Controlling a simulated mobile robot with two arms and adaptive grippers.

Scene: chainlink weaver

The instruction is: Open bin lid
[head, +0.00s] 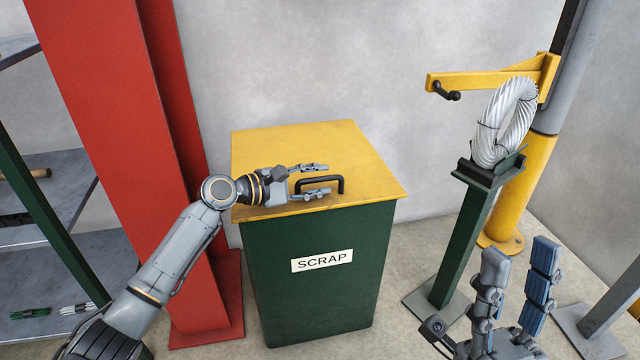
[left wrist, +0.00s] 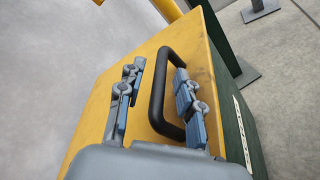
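The scrap bin (head: 310,290) is dark green with a white SCRAP label. Its yellow lid (head: 300,145) lies flat and closed on top. A black handle (head: 341,184) stands near the lid's front edge. My left gripper (head: 322,180) is over the lid, its two fingers apart on either side of the handle. In the left wrist view the handle (left wrist: 157,88) rises between the spread fingers (left wrist: 158,82), with a gap on the left finger's side; the right finger is close to it, contact unclear. My right gripper (head: 520,262) is open and empty at the lower right.
A red column (head: 110,120) stands left of the bin, beside a shelf (head: 45,250). A green stand (head: 462,240) with a wire coil (head: 503,122) and a yellow hoist post (head: 530,190) are at the right. A grey wall is close behind.

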